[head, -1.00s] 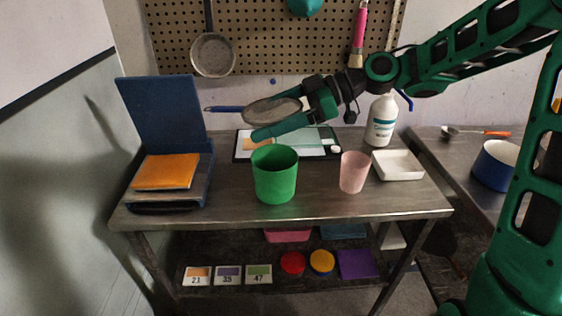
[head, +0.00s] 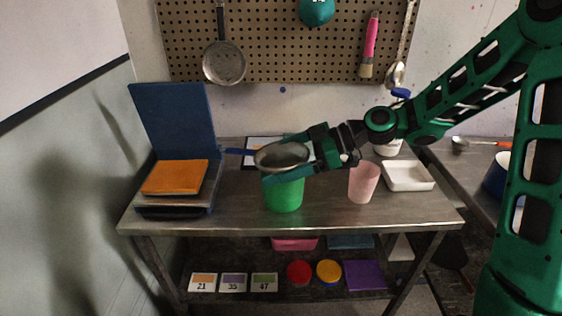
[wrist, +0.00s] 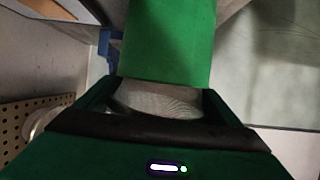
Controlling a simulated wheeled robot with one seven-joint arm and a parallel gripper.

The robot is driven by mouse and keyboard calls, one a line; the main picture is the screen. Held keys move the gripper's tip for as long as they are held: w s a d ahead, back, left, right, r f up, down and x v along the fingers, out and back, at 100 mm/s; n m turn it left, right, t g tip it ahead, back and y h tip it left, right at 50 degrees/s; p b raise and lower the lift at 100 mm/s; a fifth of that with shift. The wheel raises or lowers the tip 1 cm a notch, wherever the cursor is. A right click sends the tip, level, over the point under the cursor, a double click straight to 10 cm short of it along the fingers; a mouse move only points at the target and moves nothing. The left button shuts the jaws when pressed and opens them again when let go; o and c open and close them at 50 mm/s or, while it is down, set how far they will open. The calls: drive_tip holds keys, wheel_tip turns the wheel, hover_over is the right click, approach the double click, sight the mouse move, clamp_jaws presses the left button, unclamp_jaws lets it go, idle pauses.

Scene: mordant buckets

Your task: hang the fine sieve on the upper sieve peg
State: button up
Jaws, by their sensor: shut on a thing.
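The fine sieve (head: 283,154) is a round, grey mesh bowl with a blue handle (head: 236,151) pointing left. My gripper (head: 276,160) is shut on the sieve's round part, with a green finger on its near side. It holds the sieve roughly level, in front of the green cup's (head: 284,194) top in the head view. In the wrist view the mesh (wrist: 158,102) shows between the fingers. The pegboard (head: 290,48) is on the back wall. I cannot tell which peg is the upper sieve peg.
A steel pan-like item (head: 224,63), a teal item (head: 317,10), a pink brush (head: 371,40) and a ladle (head: 395,74) hang on the pegboard. A pink cup (head: 363,183), white tray (head: 407,176) and blue-lidded box (head: 177,125) stand on the table. The front right tabletop is clear.

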sight(305, 152)
drive_tip(key=o, duration=1)
drive_tip(key=shift+d+f, duration=0.1)
drive_tip(key=shift+d, duration=0.1)
drive_tip(key=v, duration=1)
drive_tip(key=shift+w+d, duration=0.2)
